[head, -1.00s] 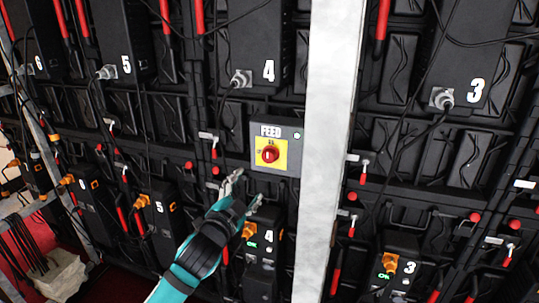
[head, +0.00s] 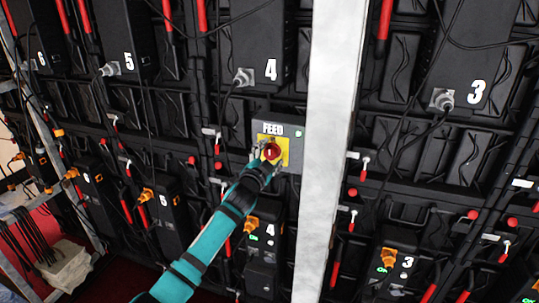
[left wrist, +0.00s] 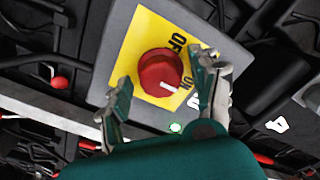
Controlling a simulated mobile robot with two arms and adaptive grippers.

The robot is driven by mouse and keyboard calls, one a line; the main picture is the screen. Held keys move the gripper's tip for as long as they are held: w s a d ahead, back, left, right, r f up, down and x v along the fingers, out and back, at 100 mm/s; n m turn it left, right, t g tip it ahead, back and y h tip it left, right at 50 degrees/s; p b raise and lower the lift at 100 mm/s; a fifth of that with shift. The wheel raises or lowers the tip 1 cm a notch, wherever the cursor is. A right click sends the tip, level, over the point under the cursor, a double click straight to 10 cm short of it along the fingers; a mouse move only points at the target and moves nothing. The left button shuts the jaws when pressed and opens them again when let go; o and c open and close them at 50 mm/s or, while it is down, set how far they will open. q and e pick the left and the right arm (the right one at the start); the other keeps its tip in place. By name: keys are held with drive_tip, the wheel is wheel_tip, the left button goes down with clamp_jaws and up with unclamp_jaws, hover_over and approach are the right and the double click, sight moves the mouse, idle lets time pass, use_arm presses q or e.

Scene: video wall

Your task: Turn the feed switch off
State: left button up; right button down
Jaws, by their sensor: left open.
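The feed switch is a red round knob (head: 272,151) on a yellow plate, on a grey box labelled FEED (head: 270,128). In the left wrist view the knob (left wrist: 160,72) has a white mark pointing toward the word ON; OFF is printed on another side of the plate. A small light (left wrist: 175,127) on the box glows green. My left gripper (head: 265,158) is at the switch. In the left wrist view its open fingers (left wrist: 163,76) stand on either side of the knob, with a gap visible on both sides. My right gripper is out of view.
A pale vertical post (head: 328,150) stands just right of the switch box. Black numbered units with cables and connectors, such as unit 4 (head: 262,235) below, cover the wall around it. A white bundle (head: 68,268) lies at lower left.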

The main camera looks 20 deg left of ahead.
use_arm(q)
drive_tip(key=c, duration=1.2)
drive_tip(key=shift+o, duration=0.2)
drive_tip(key=shift+n, duration=0.4)
drive_tip(key=n, duration=0.3)
drive_tip(key=shift+n, duration=0.4)
drive_tip(key=n, duration=0.4)
drive_tip(key=shift+n+p, duration=0.3)
drive_tip(key=n, duration=0.4)
drive_tip(key=shift+p, duration=0.35)
drive_tip(key=n, duration=0.4)
drive_tip(key=shift+n+p, duration=0.3)
drive_tip(key=shift+p, duration=0.05)
